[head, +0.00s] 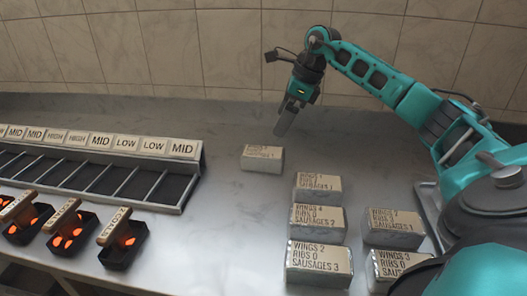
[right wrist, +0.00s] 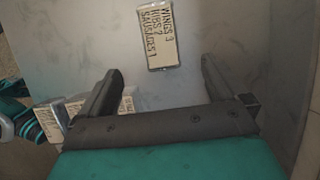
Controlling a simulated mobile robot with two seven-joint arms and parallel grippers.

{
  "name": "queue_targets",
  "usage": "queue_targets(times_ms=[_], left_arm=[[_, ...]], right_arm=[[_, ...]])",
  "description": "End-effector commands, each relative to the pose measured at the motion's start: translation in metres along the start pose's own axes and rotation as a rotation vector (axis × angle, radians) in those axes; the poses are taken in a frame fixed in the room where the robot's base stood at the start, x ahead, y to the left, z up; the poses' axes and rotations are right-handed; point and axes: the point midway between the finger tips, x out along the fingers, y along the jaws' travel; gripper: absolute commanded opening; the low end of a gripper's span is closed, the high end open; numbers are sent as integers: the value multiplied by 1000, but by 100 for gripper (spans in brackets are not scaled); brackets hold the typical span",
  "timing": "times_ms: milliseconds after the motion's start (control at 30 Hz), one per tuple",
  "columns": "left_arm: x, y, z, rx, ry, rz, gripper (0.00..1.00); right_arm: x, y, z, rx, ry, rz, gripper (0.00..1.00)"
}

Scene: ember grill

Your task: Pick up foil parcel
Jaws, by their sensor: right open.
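Several foil parcels with printed cards on top stand on the steel counter. The farthest foil parcel (head: 262,160) stands apart from the rest, its card ending in "Sausages 1". My right gripper (head: 281,131) is above and just behind it in the head view, pointing down, empty and open. In the right wrist view a parcel with a card reading "Wings 3" and "Sausages 1" (right wrist: 160,35) lies beyond the spread fingertips, not between them. My left gripper is not in view.
More parcels stand nearer, including one marked "Wings 4" (head: 318,222), one marked "Wings 2" (head: 319,265) and one at the right (head: 393,232). A slotted rack (head: 100,175) with heat labels and black boxes of glowing coals (head: 122,245) stand at left. Tiled wall behind.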

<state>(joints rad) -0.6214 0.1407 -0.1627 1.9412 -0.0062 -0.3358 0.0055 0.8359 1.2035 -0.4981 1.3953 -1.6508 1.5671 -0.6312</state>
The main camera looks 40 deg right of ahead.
Motion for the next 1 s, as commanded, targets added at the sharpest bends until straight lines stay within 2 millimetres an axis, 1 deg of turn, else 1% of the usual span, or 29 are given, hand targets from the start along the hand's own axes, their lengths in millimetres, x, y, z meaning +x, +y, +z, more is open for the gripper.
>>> queue_targets(times_ms=[67,167,300,400,500,667,900,1000], left_arm=[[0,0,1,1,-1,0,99],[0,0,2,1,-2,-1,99],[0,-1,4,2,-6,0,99],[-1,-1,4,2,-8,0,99],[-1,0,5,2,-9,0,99],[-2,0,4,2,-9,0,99],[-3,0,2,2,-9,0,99],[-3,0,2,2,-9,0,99]], right_arm=[[4,0,0,0,0,1,99],[18,0,0,0,2,3,99],[45,1,0,-1,1,4,99],[62,1,0,1,0,3,99],[72,0,0,0,0,2,99],[83,1,1,0,0,3,99],[118,2,4,0,0,4,99],[127,2,4,1,0,2,99]])
